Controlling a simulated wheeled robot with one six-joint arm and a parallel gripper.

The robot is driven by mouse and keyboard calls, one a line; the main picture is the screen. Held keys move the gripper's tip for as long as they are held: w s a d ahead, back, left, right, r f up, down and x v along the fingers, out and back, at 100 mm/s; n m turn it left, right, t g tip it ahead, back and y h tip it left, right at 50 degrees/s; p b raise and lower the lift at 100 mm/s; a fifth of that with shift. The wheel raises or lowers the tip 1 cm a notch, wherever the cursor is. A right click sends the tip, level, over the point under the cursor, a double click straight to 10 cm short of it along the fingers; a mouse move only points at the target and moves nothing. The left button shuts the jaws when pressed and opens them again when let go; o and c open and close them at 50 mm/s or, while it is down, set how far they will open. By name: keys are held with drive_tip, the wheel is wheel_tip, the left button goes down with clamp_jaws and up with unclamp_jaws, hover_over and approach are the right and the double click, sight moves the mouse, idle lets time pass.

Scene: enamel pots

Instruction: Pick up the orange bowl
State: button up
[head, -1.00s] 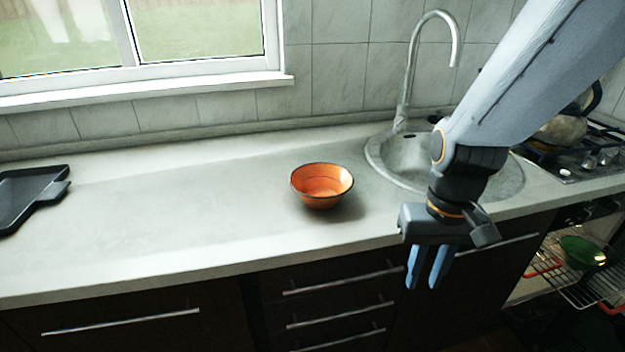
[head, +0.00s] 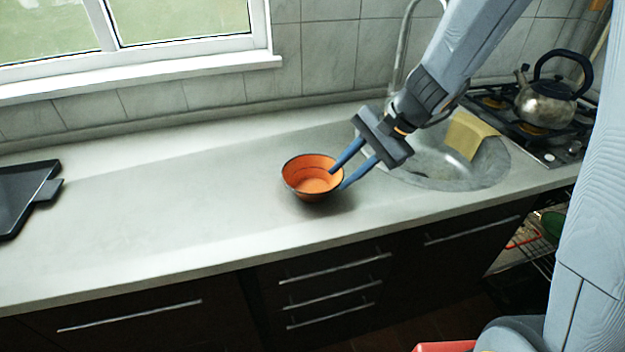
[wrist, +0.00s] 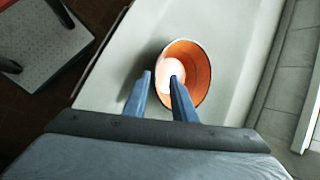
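The orange bowl (head: 303,165) has a dark rim and stands upright on the grey counter (head: 180,215), left of the sink. It also shows in the wrist view (wrist: 199,72), just beyond my fingertips. My gripper (head: 338,179) reaches down to the bowl's right side with its two blue fingers apart. One finger overlaps the bowl's opening and the other is outside its right wall. In the wrist view my fingers (wrist: 160,82) are spread, one over the bowl's opening and one outside the rim. I cannot tell whether either finger touches the wall.
A round sink (head: 470,180) with a tan cloth (head: 468,134) lies to the right. A kettle (head: 546,103) stands on the stove behind it. A black tray (head: 22,195) lies at the far left. The counter between tray and bowl is clear.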

sight(332, 189)
drive_tip(key=shift+d+f+p+x, duration=0.1)
drive_tip(key=shift+d+p+x, duration=0.1)
drive_tip(key=shift+x, duration=0.85)
drive_tip(key=shift+d+f+p+x, duration=0.1)
drive_tip(key=shift+p+x, duration=0.15)
drive_tip(key=shift+x, duration=0.8)
drive_tip(key=shift+d+f+p+x, duration=0.1)
drive_tip(key=shift+d+p+x, duration=0.1)
drive_tip(key=shift+x, duration=0.85)
clamp_jaws()
